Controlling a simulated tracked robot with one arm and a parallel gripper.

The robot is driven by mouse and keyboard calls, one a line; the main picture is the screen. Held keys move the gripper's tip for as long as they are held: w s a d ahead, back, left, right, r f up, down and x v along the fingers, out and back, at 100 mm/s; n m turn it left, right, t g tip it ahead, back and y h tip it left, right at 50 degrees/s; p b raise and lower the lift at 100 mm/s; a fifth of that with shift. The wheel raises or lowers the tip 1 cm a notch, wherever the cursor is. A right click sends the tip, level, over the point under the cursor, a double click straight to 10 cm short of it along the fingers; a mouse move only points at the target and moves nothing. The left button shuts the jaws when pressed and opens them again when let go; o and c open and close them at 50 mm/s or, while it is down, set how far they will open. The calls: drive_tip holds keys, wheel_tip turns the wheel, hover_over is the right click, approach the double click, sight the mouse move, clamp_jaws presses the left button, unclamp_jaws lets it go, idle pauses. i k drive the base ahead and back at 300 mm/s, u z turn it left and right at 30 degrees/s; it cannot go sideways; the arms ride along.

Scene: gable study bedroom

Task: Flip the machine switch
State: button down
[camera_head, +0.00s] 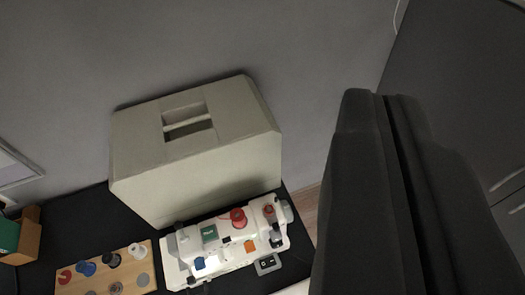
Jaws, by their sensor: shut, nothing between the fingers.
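A white sewing machine (225,245) stands on a dark table at the lower middle of the picture, seen from above. A small grey plate with a black rocker switch (268,263) sits at its right end, near the front. The switch's exact position is too small to tell. My gripper (376,97) is the large dark shape at the right, with its two fingers shut together and nothing held. In the picture it lies to the right of the machine and the switch, apart from both. It hides part of the floor and wall behind it.
A cream case with a handle slot (195,165) stands right behind the machine. A wooden spool board (110,272) with several coloured spools lies to the left. A green and brown box (20,237) sits at the far left. A grey cabinet (480,100) rises at the right.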

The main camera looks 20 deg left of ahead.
sight(270, 261)
drive_tip(key=z, duration=0.3)
drive_tip(key=k, duration=2.35)
drive_tip(key=u, duration=0.45)
drive_tip(key=i, duration=1)
drive_tip(key=z, duration=0.05)
